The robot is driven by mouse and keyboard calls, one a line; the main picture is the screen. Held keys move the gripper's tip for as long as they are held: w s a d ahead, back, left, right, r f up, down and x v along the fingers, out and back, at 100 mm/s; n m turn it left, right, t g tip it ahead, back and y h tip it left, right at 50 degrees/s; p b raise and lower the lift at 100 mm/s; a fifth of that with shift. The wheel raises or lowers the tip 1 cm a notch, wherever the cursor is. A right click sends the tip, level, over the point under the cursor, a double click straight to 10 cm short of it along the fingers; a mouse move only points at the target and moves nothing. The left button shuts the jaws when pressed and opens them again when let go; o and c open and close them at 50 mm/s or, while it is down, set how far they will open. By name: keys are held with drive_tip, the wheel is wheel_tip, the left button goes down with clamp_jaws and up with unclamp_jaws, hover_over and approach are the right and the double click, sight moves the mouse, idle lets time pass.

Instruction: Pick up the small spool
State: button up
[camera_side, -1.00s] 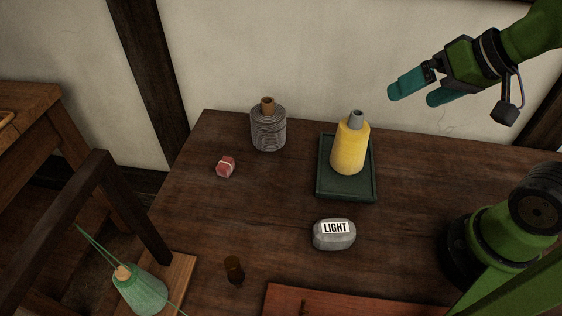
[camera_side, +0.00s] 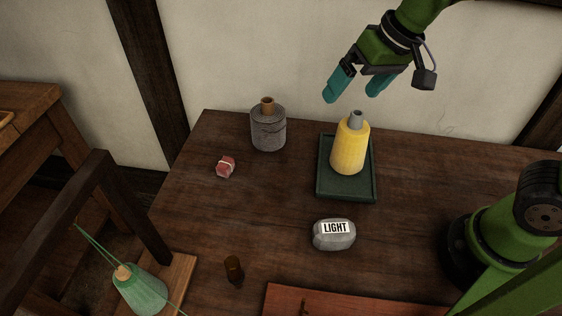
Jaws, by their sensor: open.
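Several spool-like things are in view, and I cannot tell for sure which is the small spool. A yellow cone-shaped spool (camera_side: 349,150) with a grey top stands upright on a dark green tray (camera_side: 345,192). A grey wound spool (camera_side: 268,132) with a brown core stands upright at the back left of the table. A small dark brown cylinder (camera_side: 233,269) stands near the front left. My gripper (camera_side: 353,95) is open with teal fingers, empty, and appears above and behind the yellow spool in the picture.
A grey stone labelled LIGHT (camera_side: 334,236) lies in front of the tray. A small red-pink block (camera_side: 226,167) lies left of it. A green cone (camera_side: 141,290) stands at lower left by a dark chair frame (camera_side: 135,210). A reddish board (camera_side: 360,302) lies at the front edge.

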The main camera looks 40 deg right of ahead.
drive_tip(key=n+h, duration=0.1)
drive_tip(key=h, duration=0.1)
approach(266, 112)
drive_tip(key=s+r, duration=0.2)
drive_tip(key=s, duration=0.2)
drive_tip(key=w+r, duration=0.2)
drive_tip(key=w, duration=0.1)
drive_tip(key=shift+m, duration=0.4)
drive_tip(key=x, duration=1.1)
drive_tip(key=d+x, duration=0.1)
drive_tip(key=x, duration=0.4)
drive_tip(key=shift+w+d+f, duration=0.1)
drive_tip(key=shift+w, duration=0.25)
drive_tip(key=c, duration=0.9)
